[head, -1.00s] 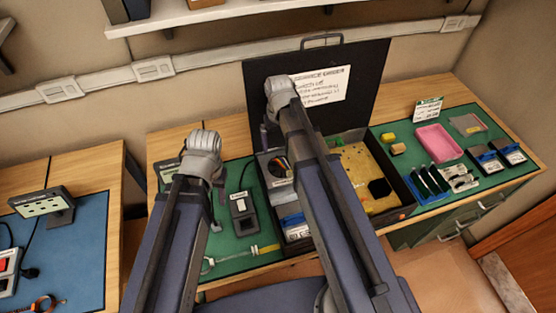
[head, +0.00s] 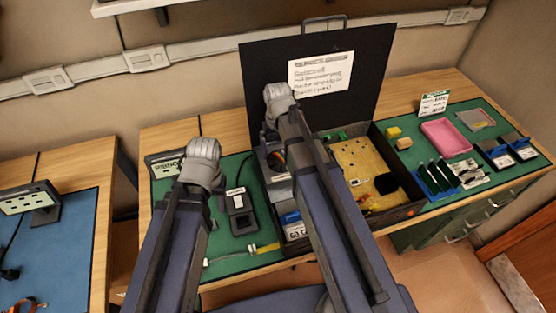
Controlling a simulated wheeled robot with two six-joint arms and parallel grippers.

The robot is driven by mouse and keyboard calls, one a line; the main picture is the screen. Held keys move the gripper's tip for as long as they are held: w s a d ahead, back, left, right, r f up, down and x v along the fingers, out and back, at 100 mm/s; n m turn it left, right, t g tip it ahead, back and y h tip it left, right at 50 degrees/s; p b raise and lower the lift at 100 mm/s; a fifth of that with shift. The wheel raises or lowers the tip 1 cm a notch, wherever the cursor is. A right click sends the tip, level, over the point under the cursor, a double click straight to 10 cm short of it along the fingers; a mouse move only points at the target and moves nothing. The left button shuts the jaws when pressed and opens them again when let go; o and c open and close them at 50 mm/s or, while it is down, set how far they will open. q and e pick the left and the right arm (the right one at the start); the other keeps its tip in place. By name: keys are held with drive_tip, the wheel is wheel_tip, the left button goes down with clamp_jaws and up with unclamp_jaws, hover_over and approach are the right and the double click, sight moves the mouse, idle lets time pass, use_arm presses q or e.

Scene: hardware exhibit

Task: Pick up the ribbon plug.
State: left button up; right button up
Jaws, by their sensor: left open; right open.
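A pale flat strip with a yellow end (head: 266,248), which looks like the ribbon plug and its cable, lies on the green mat near the front edge of the middle bench. My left gripper (head: 213,198) hangs above the mat, behind and left of the strip, and is mostly hidden by its own wrist. My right gripper (head: 267,138) is over the left side of the black case, well behind the strip, and partly hidden by its arm. Both grippers are open, and nothing shows between their fingers.
The open black case (head: 404,212) holds a yellow board (head: 352,160). A dark device (head: 238,212) stands on the mat left of it. A pink tray (head: 446,138) and blue-grey blocks (head: 492,152) are at the right. The mat around the strip is mostly clear.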

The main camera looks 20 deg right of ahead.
sight(279, 153)
drive_tip(key=shift+f, duration=0.1)
drive_tip(key=c, duration=1.1)
wheel_tip(279, 153, up, 8)
drive_tip(key=p, duration=0.8)
drive_tip(key=shift+p, duration=0.3)
drive_tip(key=shift+r, duration=0.35)
drive_tip(key=shift+s+d, duration=0.1)
drive_tip(key=shift+s, duration=0.05)
